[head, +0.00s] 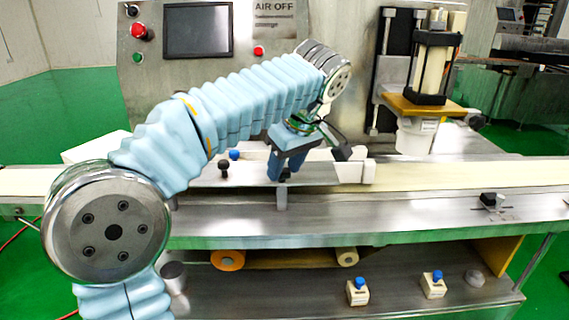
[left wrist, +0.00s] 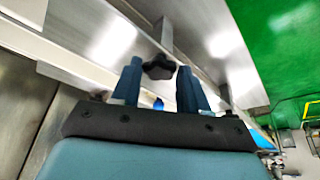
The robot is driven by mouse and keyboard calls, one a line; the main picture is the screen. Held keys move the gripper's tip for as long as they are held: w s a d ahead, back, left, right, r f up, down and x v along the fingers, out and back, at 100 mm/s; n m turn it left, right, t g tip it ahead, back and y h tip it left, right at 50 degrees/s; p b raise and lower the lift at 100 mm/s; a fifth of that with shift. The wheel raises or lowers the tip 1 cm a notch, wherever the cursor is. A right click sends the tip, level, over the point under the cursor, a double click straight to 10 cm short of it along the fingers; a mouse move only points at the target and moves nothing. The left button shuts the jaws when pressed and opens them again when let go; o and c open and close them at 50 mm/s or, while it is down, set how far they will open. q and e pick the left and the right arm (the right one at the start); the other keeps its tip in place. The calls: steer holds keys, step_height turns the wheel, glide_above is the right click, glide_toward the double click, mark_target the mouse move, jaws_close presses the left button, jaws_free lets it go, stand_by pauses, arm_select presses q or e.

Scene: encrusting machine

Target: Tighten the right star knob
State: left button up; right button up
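My left gripper (head: 284,171) points down over the conveyor's front rail in the head view. In the left wrist view its two dark blue fingers (left wrist: 159,74) are apart. A black star knob (left wrist: 160,66) shows between and just beyond the fingertips there, with a narrow gap on each side; I cannot tell whether a finger touches it. In the head view this knob is mostly hidden behind the fingers. Another black knob (head: 223,167) stands on the rail to the left of the gripper. My right gripper is in neither view.
A blue knob (head: 234,155) stands behind the left black knob. The conveyor belt (head: 430,176) runs across the machine. A control panel with a screen (head: 197,31) rises behind my arm. Two blue-topped blocks (head: 357,293) (head: 433,286) sit on the lower shelf.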

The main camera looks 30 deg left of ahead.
arm_select(q)
steer(key=c, duration=0.6)
